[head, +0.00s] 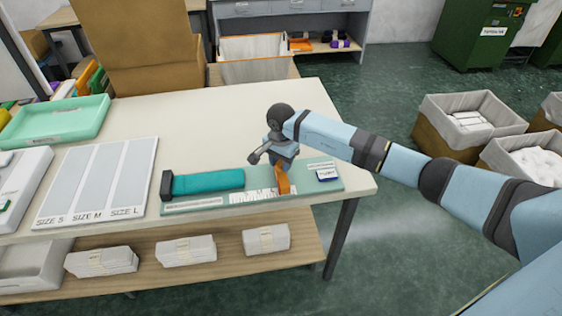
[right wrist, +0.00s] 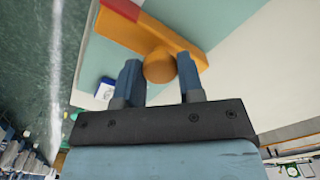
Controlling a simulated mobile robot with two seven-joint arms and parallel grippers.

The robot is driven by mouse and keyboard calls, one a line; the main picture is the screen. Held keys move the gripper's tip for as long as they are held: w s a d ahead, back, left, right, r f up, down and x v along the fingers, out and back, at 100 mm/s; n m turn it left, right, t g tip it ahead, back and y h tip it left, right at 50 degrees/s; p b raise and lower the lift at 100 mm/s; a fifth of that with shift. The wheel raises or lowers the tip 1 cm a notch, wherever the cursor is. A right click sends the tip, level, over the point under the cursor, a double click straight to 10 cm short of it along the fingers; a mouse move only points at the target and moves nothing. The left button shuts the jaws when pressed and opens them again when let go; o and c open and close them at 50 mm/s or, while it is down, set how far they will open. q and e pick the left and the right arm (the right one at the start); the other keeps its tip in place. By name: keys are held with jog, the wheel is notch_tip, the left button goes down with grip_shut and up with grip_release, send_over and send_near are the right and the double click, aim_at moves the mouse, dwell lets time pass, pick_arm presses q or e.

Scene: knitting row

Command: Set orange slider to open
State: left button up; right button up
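The orange slider (head: 283,180) stands near the right end of a pale green board (head: 305,184) at the table's front edge. In the right wrist view, the orange slider (right wrist: 160,65) is a bar with a round knob and a red patch at one end. My right gripper (head: 276,163) is over the slider from above. In the wrist view its two blue fingers (right wrist: 160,80) stand on either side of the knob, seeming to touch it. A teal block (head: 208,183) with a dark end lies left of the slider on the board. My left gripper is not in view.
A blue-and-white tag (head: 327,175) lies on the board's right end. A size board (head: 97,182) and a mint tray (head: 54,121) are to the left. White bundles (head: 187,250) lie on the lower shelf. The table (head: 205,120) behind the slider is clear.

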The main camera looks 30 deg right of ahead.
grip_shut()
jog(key=d, duration=0.2)
jog(key=s+d, duration=0.1)
jog(key=d, duration=0.1)
jog(key=shift+s+d+b, duration=0.15)
jog(key=shift+d+b, duration=0.2)
jog(key=shift+b, duration=0.05)
jog(key=o, duration=0.7)
grip_release()
jog(key=shift+c, duration=0.2)
jog(key=o, duration=0.3)
jog(key=shift+d, duration=0.1)
